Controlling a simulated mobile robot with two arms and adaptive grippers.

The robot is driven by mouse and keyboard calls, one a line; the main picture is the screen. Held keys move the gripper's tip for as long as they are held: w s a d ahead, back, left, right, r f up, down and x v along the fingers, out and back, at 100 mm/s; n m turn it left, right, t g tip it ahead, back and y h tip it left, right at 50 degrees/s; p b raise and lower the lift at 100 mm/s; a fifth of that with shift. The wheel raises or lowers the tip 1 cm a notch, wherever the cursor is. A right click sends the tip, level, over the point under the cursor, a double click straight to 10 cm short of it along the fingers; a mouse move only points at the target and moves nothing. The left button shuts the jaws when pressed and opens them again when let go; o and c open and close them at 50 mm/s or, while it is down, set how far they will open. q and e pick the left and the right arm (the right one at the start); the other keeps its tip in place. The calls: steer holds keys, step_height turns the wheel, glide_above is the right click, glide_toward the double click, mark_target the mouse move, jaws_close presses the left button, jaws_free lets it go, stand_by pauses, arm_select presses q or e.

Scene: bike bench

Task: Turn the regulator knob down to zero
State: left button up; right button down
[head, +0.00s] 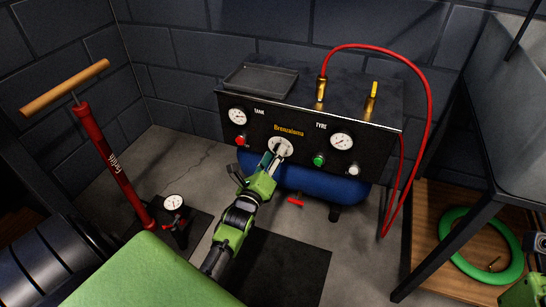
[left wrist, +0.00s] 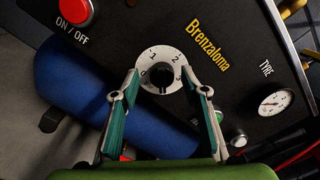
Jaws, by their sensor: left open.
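The regulator knob (head: 281,148) sits in a pale round dial on the compressor's black front panel, below the yellow Brenzaloma lettering. In the left wrist view the dark knob (left wrist: 161,76) stands at the dial's centre, with numbers around it; I cannot tell which number it points at. My left gripper (head: 268,163) is at the knob, in front of the panel. In the left wrist view its teal-padded fingers (left wrist: 162,84) are open, one on each side of the dial. The knob lies between them; contact cannot be made out. My right gripper's fingers do not show.
The panel also bears a tank gauge (head: 237,116), a red on/off button (head: 240,141), a tyre gauge (head: 342,141) and a green button (head: 319,160). A blue tank (head: 335,188) lies below. A red hose (head: 428,110) loops at right. A red floor pump (head: 105,155) stands left.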

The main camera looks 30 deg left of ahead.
arm_select(q)
jaws_close()
